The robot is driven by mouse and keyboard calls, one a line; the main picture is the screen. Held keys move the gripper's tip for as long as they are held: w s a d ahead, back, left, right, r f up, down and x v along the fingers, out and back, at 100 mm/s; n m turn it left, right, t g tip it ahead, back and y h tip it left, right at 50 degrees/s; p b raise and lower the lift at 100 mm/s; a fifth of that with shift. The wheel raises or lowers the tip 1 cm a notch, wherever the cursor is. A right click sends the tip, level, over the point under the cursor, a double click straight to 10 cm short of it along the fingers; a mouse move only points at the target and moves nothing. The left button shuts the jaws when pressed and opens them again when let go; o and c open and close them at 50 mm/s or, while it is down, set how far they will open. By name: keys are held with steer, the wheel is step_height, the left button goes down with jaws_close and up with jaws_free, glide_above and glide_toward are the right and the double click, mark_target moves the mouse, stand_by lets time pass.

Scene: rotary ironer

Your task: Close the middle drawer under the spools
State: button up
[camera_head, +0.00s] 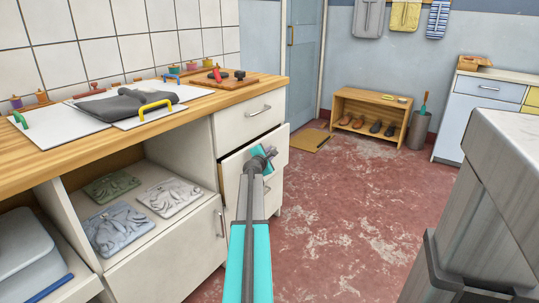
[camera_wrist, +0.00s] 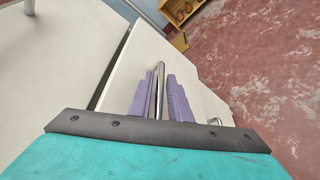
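The middle drawer (camera_head: 234,168) is in the white drawer stack under the wooden counter, below the row of coloured spools (camera_head: 191,66). It is pulled part way out, its white front standing forward of the top drawer (camera_head: 235,122). My gripper (camera_head: 266,160) is at this front and hides its handle in the head view. In the wrist view the purple fingers (camera_wrist: 162,95) stand close on both sides of the silver bar handle (camera_wrist: 159,85) and appear shut on it. The white drawer front (camera_wrist: 125,75) also shows there.
A cupboard door (camera_head: 180,255) stands left of the drawers, below an open shelf with relief plates (camera_head: 118,228). A grey machine (camera_head: 490,215) takes up the right foreground. The red floor (camera_head: 340,210) between is clear. A shoe rack (camera_head: 370,115) stands at the back.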

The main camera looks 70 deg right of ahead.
jaws_close()
steer(key=shift+w, duration=0.1)
steer(key=w, duration=0.1)
steer(key=w+d, duration=0.1)
steer(key=w, duration=0.1)
steer(key=shift+w+r, duration=0.1)
steer(key=shift+w, duration=0.1)
jaws_free()
steer(key=shift+w, duration=0.1)
